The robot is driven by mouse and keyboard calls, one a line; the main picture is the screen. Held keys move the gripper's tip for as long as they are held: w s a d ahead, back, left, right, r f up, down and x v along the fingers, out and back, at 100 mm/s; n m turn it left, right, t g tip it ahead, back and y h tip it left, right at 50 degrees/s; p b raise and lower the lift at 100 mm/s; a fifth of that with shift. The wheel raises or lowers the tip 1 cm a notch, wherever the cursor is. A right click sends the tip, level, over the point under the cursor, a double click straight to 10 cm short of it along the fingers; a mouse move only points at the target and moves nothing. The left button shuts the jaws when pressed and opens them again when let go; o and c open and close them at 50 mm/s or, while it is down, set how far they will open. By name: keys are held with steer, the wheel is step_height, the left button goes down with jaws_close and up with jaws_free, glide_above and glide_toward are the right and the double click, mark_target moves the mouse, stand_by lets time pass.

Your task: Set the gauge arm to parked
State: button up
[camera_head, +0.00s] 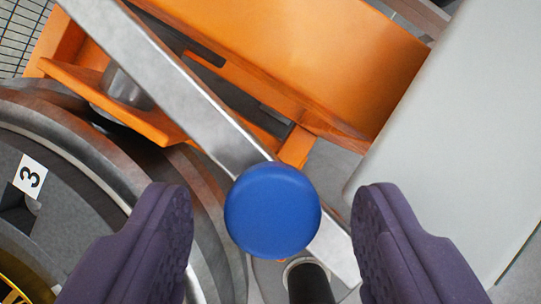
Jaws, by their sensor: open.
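The gauge arm (190,100) is a flat grey metal bar that runs diagonally from the upper left to the lower right. A round blue knob (272,211) sits on it near its lower right end. My gripper (274,225) is open, with one purple finger on each side of the blue knob and a visible gap on both sides. The knob hides part of the bar. I cannot tell how far the fingertips are above or below the knob.
An orange frame (330,60) lies behind the bar. A pale grey panel (465,140) stands at the right. A dark cylinder with a light rim (309,283) shows below the knob.

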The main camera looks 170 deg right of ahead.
steer(key=shift+w+f, duration=0.15)
steer(key=shift+f, duration=0.25)
jaws_close()
steer(key=w+d+n+y, duration=0.1)
steer(key=w+d+n, duration=0.2)
steer(key=w, duration=0.5)
steer(key=shift+w+d+r+p, duration=0.15)
steer(key=shift+w+d+p, duration=0.2)
steer(key=shift+d, duration=0.3)
